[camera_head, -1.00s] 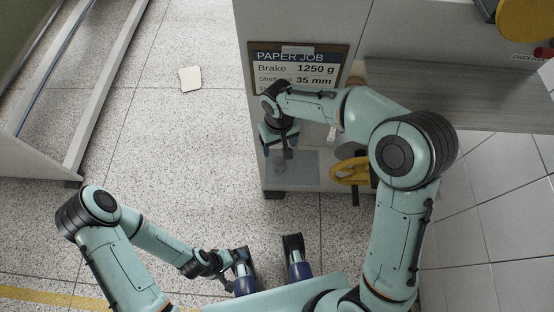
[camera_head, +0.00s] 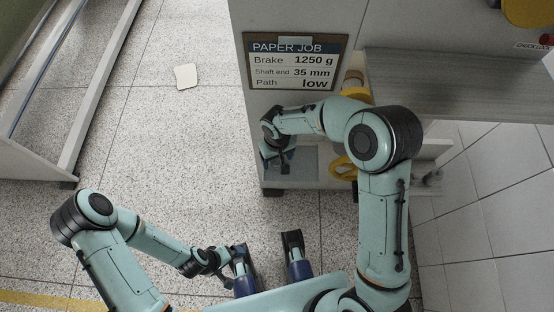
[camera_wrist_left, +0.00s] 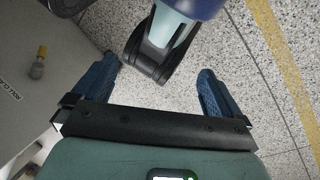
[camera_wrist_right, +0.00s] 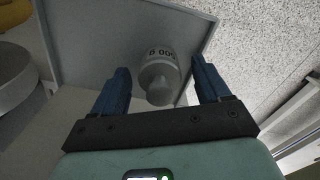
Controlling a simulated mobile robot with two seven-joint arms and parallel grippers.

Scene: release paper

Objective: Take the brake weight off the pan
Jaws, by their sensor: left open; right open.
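A grey knobbed weight (camera_wrist_right: 158,78) with a label that seems to read 500 g, upside down, shows in the right wrist view over a grey rimmed tray (camera_wrist_right: 80,45). My right gripper (camera_wrist_right: 160,78) is open, its blue fingers on either side of the weight with gaps visible. In the head view this gripper (camera_head: 276,160) is low over the grey tray (camera_head: 303,168) and hides the weight. I cannot tell for certain which part is the brake pan. My left gripper (camera_wrist_left: 155,85) is open and empty, low at the left in the head view (camera_head: 232,264).
A job sign (camera_head: 294,62) reads Brake 1250 g, Shaft end 35 mm, Path low. A yellow handwheel (camera_head: 343,168) is right of the tray. Small grey weights (camera_head: 432,179) stand on a ledge farther right. A pale square (camera_head: 186,76) lies on open floor at left.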

